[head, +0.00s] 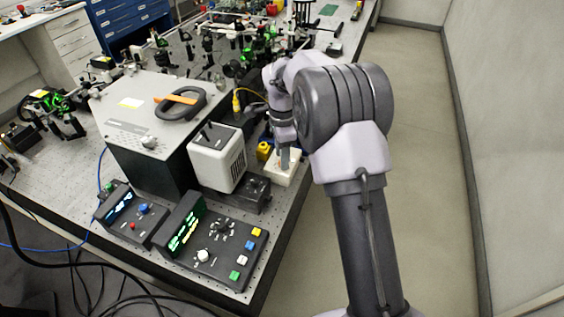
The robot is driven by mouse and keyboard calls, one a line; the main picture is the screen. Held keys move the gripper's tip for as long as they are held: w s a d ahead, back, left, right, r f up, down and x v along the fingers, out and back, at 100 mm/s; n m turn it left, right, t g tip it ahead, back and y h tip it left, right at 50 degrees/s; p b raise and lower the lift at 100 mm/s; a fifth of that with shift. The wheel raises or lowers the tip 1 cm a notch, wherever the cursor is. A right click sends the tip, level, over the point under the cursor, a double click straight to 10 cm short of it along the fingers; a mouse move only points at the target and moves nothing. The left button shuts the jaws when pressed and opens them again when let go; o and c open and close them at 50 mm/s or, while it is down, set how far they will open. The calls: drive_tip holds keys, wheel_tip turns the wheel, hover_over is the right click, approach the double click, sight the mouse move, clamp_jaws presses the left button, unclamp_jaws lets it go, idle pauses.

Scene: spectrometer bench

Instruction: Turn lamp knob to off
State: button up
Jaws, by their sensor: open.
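My gripper (285,158) is at the end of my arm, which reaches in from the right. It points down over a small white block (287,175) near the table's right edge. It is small here and partly hidden by my arm; nothing shows clearly between its fingers. A white vented housing (217,160), perhaps the lamp, stands left of it. A small black box (253,195) sits at the housing's lower right. A front control box (215,240) carries a white knob (203,255) among markings. I cannot tell which control is the lamp knob, nor its setting.
A large grey instrument (135,120) with a black handle stands left of the housing. Another control box (133,215) with a blue display is at the front left. Optics crowd the back of the perforated table (70,165). The floor (420,150) on the right is clear.

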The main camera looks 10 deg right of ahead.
drive_tip(key=shift+f, duration=0.6)
clamp_jaws()
